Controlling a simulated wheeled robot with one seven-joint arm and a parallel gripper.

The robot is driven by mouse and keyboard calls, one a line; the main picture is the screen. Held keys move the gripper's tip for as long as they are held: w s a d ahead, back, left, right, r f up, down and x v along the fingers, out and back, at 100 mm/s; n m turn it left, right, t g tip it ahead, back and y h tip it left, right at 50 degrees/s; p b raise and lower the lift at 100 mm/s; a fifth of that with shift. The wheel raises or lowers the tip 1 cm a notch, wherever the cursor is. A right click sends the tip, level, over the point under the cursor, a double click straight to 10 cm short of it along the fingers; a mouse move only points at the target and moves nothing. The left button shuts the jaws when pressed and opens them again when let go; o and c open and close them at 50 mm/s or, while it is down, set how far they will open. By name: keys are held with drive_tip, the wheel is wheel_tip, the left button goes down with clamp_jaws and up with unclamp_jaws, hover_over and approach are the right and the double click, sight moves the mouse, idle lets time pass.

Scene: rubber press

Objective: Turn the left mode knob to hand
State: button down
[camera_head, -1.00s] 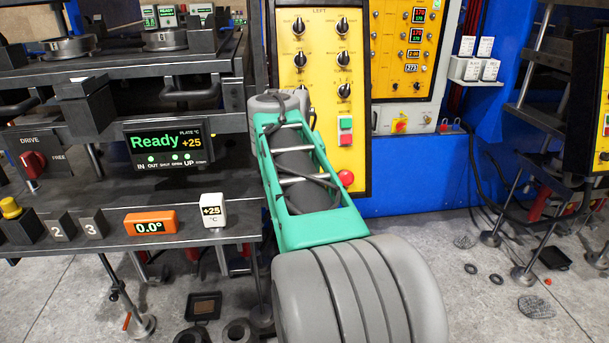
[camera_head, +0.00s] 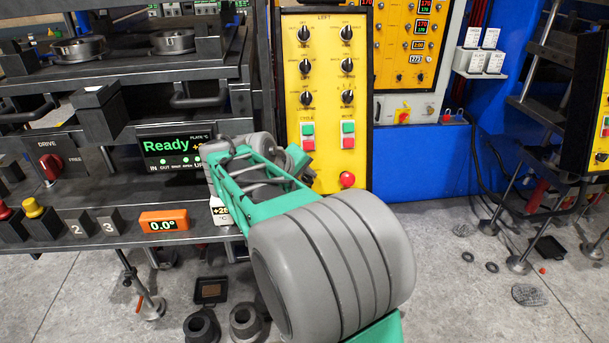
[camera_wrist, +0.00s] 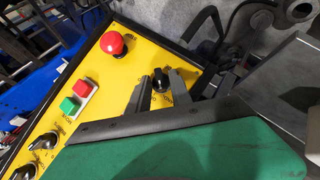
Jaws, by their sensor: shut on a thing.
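In the wrist view, a small black knob (camera_wrist: 160,79) with a white mark stands on the yellow panel near its edge, beside the round red stop button (camera_wrist: 114,42). My gripper (camera_wrist: 159,84) has its two dark fingers on either side of this knob and is shut on it. The labels around the knob are too small to read, so its setting cannot be told. In the head view, the yellow panel marked LEFT (camera_head: 322,100) stands upright. My arm hides its lower left part, with the held knob and my fingertips.
The panel also carries several black selector knobs (camera_head: 347,66), red and green button pairs (camera_head: 348,135) and the red stop button (camera_head: 347,180). The press's dark frame, with a Ready display (camera_head: 172,150) and an orange readout (camera_head: 164,221), stands close at left.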

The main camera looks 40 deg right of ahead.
drive_tip(key=shift+w, duration=0.1)
drive_tip(key=c, duration=1.5)
unclamp_jaws()
drive_tip(key=v, duration=0.7)
drive_tip(key=shift+a+r+p, duration=0.25)
drive_tip(key=shift+p, duration=0.05)
